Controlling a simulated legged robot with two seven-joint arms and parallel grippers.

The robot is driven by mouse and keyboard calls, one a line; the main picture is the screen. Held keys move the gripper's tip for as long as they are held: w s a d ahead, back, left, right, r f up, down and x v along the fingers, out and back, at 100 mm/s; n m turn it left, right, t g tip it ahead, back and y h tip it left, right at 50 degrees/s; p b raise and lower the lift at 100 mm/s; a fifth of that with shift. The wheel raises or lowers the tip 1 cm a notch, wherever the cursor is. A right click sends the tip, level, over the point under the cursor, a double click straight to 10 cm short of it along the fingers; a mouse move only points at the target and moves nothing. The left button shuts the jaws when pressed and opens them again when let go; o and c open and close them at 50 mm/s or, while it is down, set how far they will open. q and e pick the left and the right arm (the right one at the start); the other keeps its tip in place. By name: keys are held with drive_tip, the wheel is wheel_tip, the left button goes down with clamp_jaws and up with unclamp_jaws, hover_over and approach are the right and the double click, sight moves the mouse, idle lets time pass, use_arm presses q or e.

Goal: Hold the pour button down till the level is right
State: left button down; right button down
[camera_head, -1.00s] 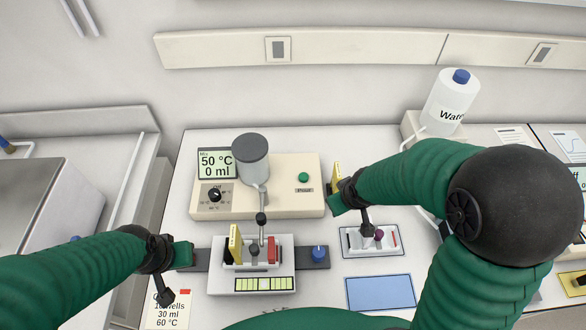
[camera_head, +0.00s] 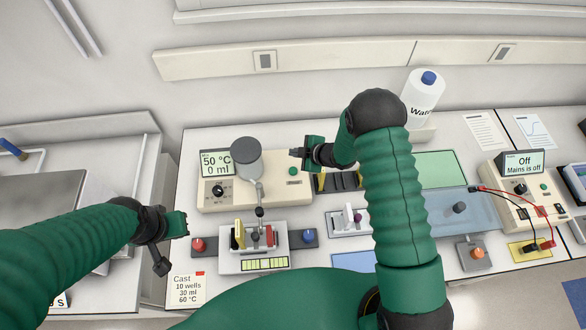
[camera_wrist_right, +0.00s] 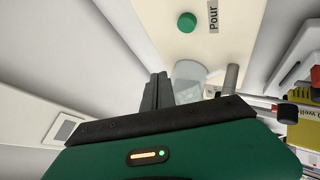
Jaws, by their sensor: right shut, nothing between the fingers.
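The pour machine (camera_head: 265,195) is a cream box with a grey vessel (camera_head: 245,152) on top. Its display (camera_head: 216,163) reads 50 °C and 0 ml. The green pour button (camera_head: 293,171) is at its right end, uncovered; the button (camera_wrist_right: 187,22) and its "Pour" label (camera_wrist_right: 212,15) also show in the right wrist view. My right gripper (camera_head: 295,153) is shut and empty, above the machine's back right part, apart from the button.
The casting stand (camera_head: 254,262) with yellow and red parts sits in front of the machine. A card (camera_head: 187,289) reads 10 wells, 30 ml, 60 °C. A water bottle (camera_head: 424,92) stands behind right. A power unit (camera_head: 520,195) with cables is at the right.

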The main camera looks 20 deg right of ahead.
sight(295, 172)
drive_tip(key=shift+f+b, duration=3.35)
drive_tip(key=shift+f, duration=1.05)
drive_tip(key=shift+f+b, duration=0.3)
drive_tip(key=shift+b, duration=0.05)
drive_tip(key=shift+f+b, duration=0.5)
idle(2.8)
